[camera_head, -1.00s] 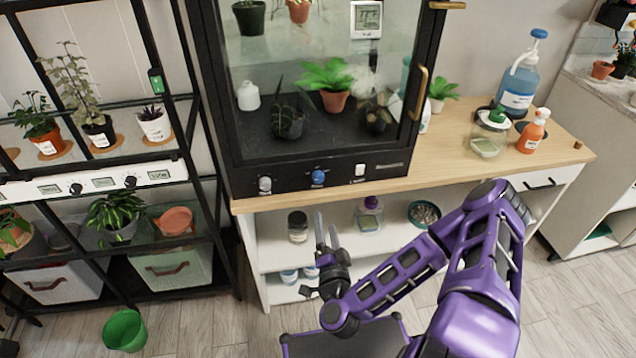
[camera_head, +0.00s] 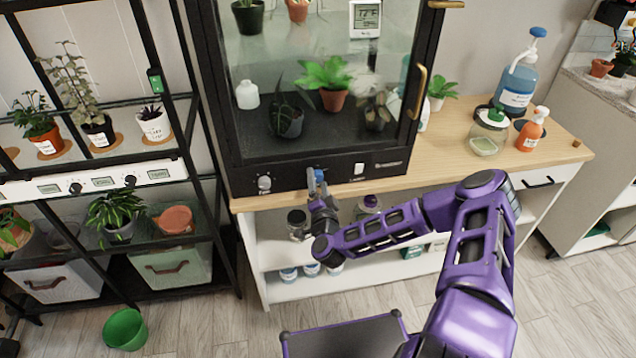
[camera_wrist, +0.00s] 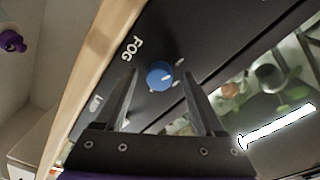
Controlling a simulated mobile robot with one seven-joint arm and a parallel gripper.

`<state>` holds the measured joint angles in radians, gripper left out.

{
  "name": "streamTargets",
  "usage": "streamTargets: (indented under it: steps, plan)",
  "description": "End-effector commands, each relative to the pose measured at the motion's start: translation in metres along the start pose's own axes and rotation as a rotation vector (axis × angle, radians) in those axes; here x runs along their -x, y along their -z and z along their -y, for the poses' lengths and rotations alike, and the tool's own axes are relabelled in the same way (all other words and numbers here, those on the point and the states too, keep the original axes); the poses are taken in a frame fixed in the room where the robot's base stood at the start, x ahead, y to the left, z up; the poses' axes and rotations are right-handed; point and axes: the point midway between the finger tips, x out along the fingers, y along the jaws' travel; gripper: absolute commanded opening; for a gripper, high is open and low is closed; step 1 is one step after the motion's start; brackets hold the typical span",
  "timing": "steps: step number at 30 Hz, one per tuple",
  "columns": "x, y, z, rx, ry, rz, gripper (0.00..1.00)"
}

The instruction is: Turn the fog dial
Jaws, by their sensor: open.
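The fog dial is a round blue knob (camera_wrist: 160,75) with a white pointer mark, on the black front panel of the glass cabinet, next to the white word FOG in the wrist view. In the head view the blue dial (camera_head: 319,175) shows just behind my fingertips. My gripper (camera_head: 317,181) is open and reaches up to the panel. In the wrist view its two fingers (camera_wrist: 160,88) stand apart, one on each side of the dial's lower part. I cannot tell whether they touch it.
A silver knob (camera_head: 264,183) sits left of the dial, and a white switch (camera_head: 359,168) sits right. The wooden counter edge (camera_head: 420,181) runs just below the panel. The glass cabinet (camera_head: 300,147) holds several plants. Jars stand on the shelf below.

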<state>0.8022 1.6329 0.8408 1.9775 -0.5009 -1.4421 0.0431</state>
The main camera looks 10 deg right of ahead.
Motion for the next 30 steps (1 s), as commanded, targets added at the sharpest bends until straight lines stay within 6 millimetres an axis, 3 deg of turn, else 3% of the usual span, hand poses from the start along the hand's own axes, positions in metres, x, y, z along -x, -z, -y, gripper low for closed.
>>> streamTargets:
  steps: [5,17,30]
  plan:
    - [0.0001,-0.0002,0.0,0.0,0.0,0.0,0.71]
    - [0.0004,0.0,-0.0001,0.0,0.0,0.0,0.01]
    - [0.0004,-0.0003,-0.001,-0.058,-0.004,0.002,0.0]
